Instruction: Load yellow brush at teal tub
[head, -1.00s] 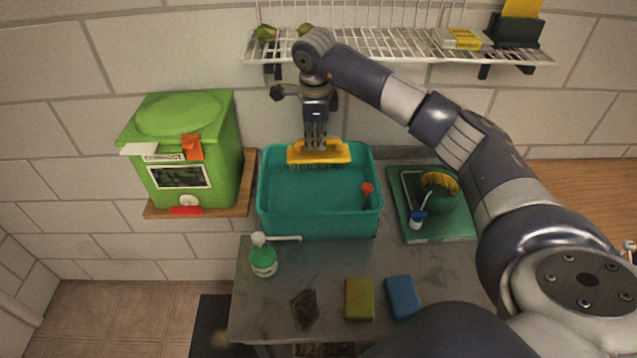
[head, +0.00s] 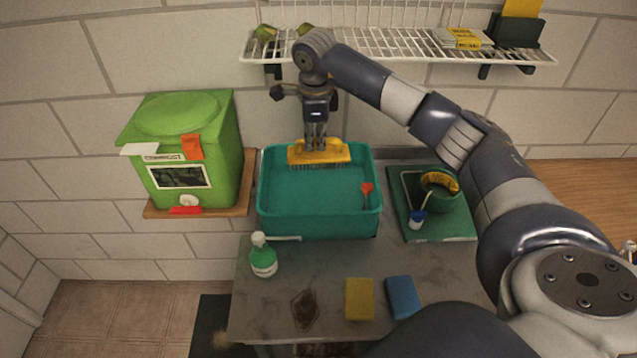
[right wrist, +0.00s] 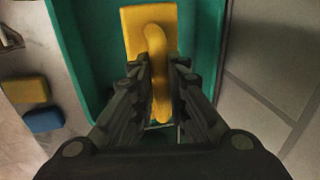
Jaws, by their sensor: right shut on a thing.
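The yellow brush (head: 320,151) has a flat yellow block with bristles pointing down. My right gripper (head: 316,140) is shut on its handle from above. The brush is at the far side of the teal tub (head: 318,226), over or just inside its back part; I cannot tell whether the bristles touch the tub floor. In the right wrist view the yellow brush (right wrist: 158,60) shows between the fingers of my right gripper (right wrist: 160,75), with the teal tub (right wrist: 75,25) around it. My left gripper is not in view.
A red-headed tool (head: 367,188) is in the tub's right part. A green soap bottle (head: 263,258), a yellow sponge (head: 359,299) and a blue sponge (head: 402,297) are in front. A green tray (head: 455,230) is right, a green bin (head: 185,150) left, and a wire shelf (head: 390,45) above.

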